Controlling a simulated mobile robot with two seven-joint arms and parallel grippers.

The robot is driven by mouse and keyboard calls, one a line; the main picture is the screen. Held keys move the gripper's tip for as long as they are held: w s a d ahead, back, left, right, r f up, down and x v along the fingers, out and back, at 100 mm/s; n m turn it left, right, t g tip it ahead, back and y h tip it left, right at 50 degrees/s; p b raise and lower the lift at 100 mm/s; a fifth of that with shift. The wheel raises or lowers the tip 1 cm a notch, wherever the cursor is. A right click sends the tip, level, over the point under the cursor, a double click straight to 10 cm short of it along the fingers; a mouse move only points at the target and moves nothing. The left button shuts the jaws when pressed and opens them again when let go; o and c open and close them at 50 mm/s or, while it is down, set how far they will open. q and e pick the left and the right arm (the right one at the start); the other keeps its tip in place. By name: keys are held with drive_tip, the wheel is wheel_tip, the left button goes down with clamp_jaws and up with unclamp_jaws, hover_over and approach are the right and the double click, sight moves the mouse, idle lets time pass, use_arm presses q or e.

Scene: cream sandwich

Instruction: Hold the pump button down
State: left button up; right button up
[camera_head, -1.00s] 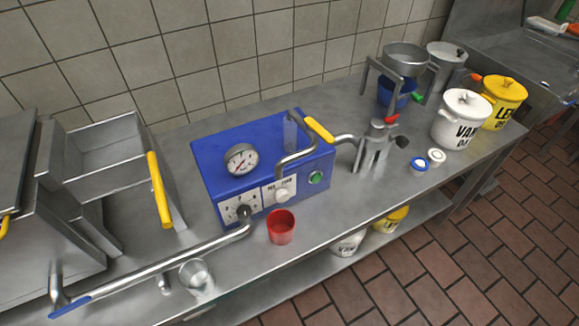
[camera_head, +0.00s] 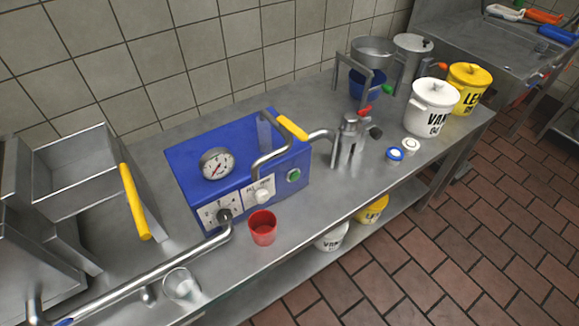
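The blue pump box (camera_head: 205,144) stands on the steel counter, with a round pressure gauge (camera_head: 217,163) on its top. A green round button (camera_head: 293,175) sits at the right end of its front face. I cannot tell whether the button is pressed in. A white knob (camera_head: 262,196) and a dark dial (camera_head: 224,216) are to its left on the same face. A bent metal lever with a yellow grip (camera_head: 292,128) rises over the box's right part. Nothing covers the button. Neither of my grippers is in view.
A red cup (camera_head: 262,228) stands before the box, and a clear glass (camera_head: 181,285) under the long pipe. A metal dispenser (camera_head: 349,142) stands to the right. White (camera_head: 432,107) and yellow (camera_head: 469,89) pots stand farther right.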

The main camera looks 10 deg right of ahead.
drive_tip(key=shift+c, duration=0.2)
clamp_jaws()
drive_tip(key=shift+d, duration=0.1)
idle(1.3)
